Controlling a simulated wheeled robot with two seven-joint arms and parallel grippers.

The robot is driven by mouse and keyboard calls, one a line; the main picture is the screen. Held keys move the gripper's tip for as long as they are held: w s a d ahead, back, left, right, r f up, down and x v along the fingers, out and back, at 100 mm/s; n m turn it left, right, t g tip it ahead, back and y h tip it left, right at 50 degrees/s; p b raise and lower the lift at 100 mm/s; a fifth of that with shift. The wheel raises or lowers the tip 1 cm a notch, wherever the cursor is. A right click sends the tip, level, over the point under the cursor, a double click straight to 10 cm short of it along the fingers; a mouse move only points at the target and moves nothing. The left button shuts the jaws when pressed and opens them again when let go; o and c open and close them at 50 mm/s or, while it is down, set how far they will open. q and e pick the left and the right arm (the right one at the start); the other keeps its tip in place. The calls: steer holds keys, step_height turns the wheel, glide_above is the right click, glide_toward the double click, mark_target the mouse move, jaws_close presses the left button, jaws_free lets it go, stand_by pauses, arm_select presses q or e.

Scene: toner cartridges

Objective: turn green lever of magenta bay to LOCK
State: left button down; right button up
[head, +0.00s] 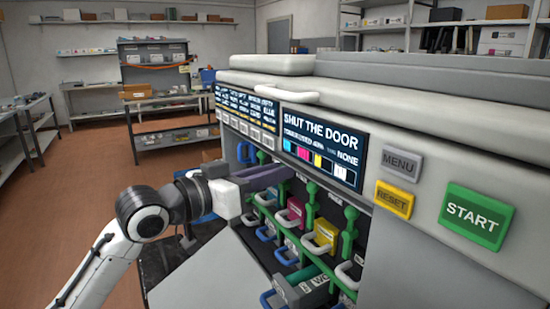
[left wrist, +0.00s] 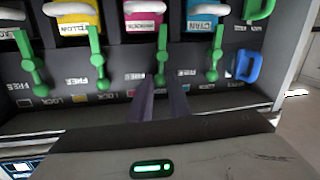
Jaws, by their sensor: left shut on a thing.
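The magenta bay holds a magenta cartridge (left wrist: 143,22), which also shows in the head view (head: 296,211). Its green lever (left wrist: 162,52) hangs roughly straight down in the left wrist view, with FREE printed to its left. My left gripper (left wrist: 161,92) is shut on the lower end of this lever, one dark finger on each side. The finger tips partly hide the lever's end and the marking below it. In the head view my left gripper (head: 288,174) reaches into the open front of the machine from the left. My right gripper is not in view.
A yellow cartridge (left wrist: 80,18) and a cyan one (left wrist: 203,16) flank the magenta bay, each with its own green lever close by. Blue handles (left wrist: 246,66) stand at the side. The screen (head: 320,145) reads SHUT THE DOOR. The open door panel (head: 215,275) lies below my arm.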

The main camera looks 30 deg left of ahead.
arm_select(q)
steer(key=shift+w+a+n+p, duration=0.1)
steer(key=shift+a+n+p, duration=0.05)
steer(key=shift+n+p, duration=0.25)
steer(key=c, duration=1.9)
jaws_free()
steer(key=shift+c, duration=0.2)
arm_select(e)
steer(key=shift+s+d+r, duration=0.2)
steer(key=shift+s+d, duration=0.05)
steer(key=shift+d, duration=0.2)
arm_select(q)
steer(key=b+v, duration=0.2)
steer(key=v, duration=0.8)
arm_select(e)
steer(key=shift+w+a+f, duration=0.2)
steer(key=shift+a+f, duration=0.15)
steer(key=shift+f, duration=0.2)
arm_select(q)
steer(key=shift+r, duration=0.15)
